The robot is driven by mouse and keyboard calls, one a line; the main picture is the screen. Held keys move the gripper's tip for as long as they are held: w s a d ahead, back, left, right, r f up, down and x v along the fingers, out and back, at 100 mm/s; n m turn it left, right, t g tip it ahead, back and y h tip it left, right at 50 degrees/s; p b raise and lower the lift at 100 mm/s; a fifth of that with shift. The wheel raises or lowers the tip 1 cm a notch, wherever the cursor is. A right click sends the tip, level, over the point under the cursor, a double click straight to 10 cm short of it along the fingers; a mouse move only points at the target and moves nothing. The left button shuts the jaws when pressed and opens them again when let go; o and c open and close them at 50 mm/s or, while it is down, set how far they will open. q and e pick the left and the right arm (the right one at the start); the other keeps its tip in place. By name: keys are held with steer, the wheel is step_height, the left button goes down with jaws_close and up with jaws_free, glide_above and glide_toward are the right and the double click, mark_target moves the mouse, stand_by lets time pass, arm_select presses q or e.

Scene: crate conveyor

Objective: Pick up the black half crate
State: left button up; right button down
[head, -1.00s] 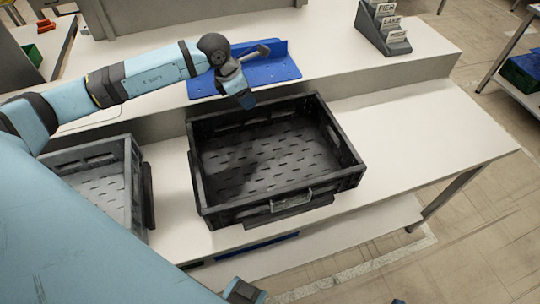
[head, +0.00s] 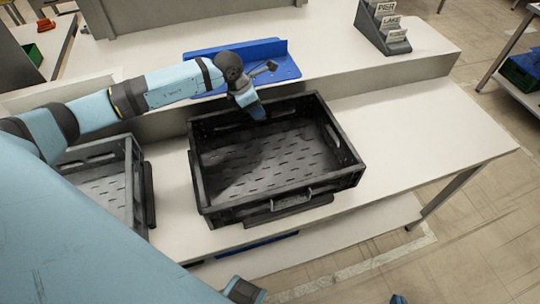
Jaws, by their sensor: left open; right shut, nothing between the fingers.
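The black half crate (head: 277,206) stands on the white bench in the middle of the head view. It is open at the top and looks empty, with a slotted floor and a handle on its near wall.
A grey crate (head: 133,190) stands left of the black one, partly hidden by my arm. A blue angled plate (head: 283,66) lies on the raised shelf behind, near my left wrist. A label holder (head: 385,38) stands at the back right. The bench (head: 420,130) right of the crate is clear.

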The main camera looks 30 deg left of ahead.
arm_select(q)
steer(key=shift+f, duration=0.2)
steer(key=shift+c, duration=0.2)
jaws_close()
stand_by(1.2)
